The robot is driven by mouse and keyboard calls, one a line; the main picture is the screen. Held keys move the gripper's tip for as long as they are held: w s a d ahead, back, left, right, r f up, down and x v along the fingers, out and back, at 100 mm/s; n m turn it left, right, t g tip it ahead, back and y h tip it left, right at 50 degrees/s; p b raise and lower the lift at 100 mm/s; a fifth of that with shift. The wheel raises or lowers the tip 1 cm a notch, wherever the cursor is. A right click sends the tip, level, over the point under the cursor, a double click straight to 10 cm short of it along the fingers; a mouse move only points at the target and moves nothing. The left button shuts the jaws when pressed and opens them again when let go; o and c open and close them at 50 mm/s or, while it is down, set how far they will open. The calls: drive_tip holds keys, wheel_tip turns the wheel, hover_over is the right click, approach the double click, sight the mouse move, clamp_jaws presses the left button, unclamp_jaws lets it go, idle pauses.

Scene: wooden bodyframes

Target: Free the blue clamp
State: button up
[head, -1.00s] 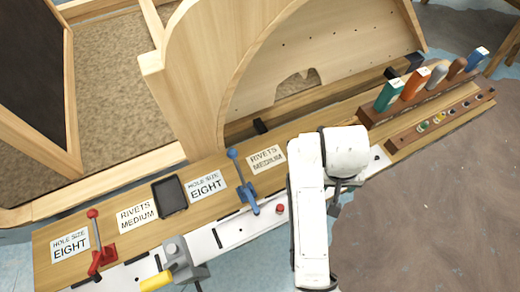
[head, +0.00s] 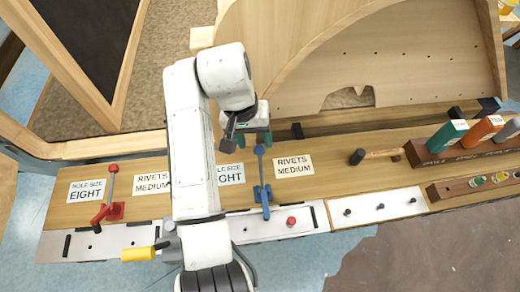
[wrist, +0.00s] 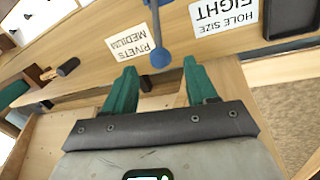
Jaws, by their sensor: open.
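The blue clamp (head: 262,195) is fixed on the white strip along the front of the bench. Its lever stands up and ends in a round blue knob (head: 259,150). The knob also shows in the wrist view (wrist: 160,58), just beyond the fingertips and between their lines. My gripper (head: 253,138) is open, with green fingers on either side of empty space. In the wrist view my gripper (wrist: 160,78) has nothing between its fingers. The clamp's base is out of the wrist view.
A red clamp (head: 110,205) stands at the left end, near a yellow-handled tool (head: 138,254). A red button (head: 291,221) is right of the blue clamp. A hammer (head: 380,154) lies to the right, before a book rack (head: 440,155). A curved wooden frame (head: 390,70) rises behind.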

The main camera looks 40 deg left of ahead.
sight(258, 148)
drive_tip(key=shift+w+d+f, duration=0.15)
drive_tip(key=shift+f, duration=0.85)
drive_tip(key=shift+w+d+f, duration=0.1)
drive_tip(key=shift+d+f, duration=0.1)
drive_tip(key=shift+f, duration=0.8)
drive_tip(key=shift+w+d+f, duration=0.15)
drive_tip(key=shift+f, duration=0.85)
clamp_jaws()
